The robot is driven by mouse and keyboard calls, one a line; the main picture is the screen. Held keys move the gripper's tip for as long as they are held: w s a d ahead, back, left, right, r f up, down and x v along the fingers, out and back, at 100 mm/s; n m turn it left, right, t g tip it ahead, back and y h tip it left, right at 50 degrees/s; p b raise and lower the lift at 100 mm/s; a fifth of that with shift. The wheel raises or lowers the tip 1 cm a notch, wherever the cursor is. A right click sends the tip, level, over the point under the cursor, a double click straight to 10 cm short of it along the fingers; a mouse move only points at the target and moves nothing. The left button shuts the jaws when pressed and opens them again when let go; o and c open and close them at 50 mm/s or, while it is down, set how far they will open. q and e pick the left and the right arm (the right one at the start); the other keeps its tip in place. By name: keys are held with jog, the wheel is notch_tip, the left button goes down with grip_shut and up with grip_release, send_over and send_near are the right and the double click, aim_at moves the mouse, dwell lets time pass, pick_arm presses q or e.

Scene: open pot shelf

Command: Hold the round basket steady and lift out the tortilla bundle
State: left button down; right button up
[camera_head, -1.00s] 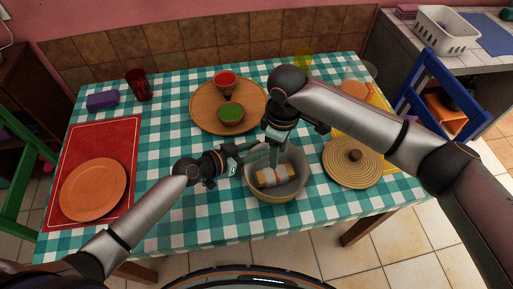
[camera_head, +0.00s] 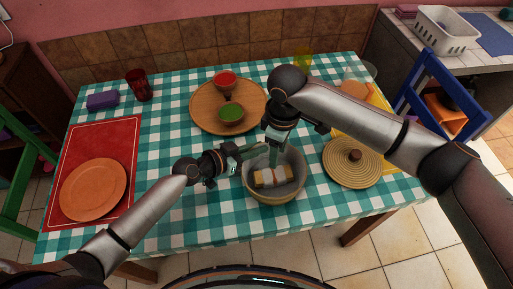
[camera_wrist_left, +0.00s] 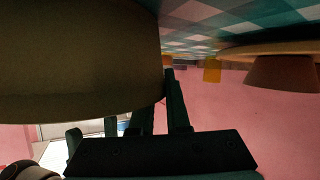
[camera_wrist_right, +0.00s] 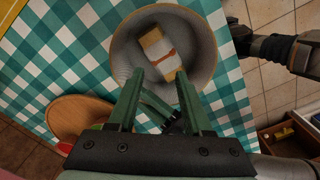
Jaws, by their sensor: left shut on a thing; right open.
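The round basket (camera_head: 273,195) stands on the checked cloth near the table's front edge. The tortilla bundle (camera_head: 272,177), pale with a reddish band in the right wrist view (camera_wrist_right: 160,54), lies inside on the bottom. My left gripper (camera_head: 240,154) is shut on the basket's wall at its left side; the basket fills the left of the left wrist view (camera_wrist_left: 75,60). My right gripper (camera_head: 274,156) points down over the basket's back part. Its fingers (camera_wrist_right: 160,82) are apart, with nothing between them, close to the bundle. The head view does not show whether they touch it.
A round woven lid (camera_head: 353,168) lies right of the basket. A wooden tray (camera_head: 205,122) with a red bowl (camera_head: 225,80) and a green bowl (camera_head: 231,114) stands behind. An orange plate (camera_head: 93,188) is on a red mat (camera_head: 118,135) at left.

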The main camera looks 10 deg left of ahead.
dwell(0.5)
jog(key=shift+o, duration=1.4)
jog(key=o, duration=0.4)
jog(key=n, duration=0.2)
jog(key=a+n, duration=0.1)
jog(key=shift+s+r+n, duration=0.2)
jog(key=shift+r+n, duration=0.1)
jog(key=shift+r, duration=0.1)
jog(key=shift+o, duration=0.6)
jog(key=n, duration=0.3)
jog(key=shift+s+r+n, duration=0.15)
jog(key=shift+r+n, duration=0.15)
jog(key=shift+r, duration=0.05)
send_over(274, 174)
jog(key=f, duration=0.6)
jog(key=shift+a+f, duration=0.25)
jog(key=shift+a, duration=0.1)
jog(key=shift+d+f, duration=0.15)
jog(key=shift+f, duration=1.2)
jog(key=shift+d+f, duration=0.15)
jog(key=shift+f, duration=1.2)
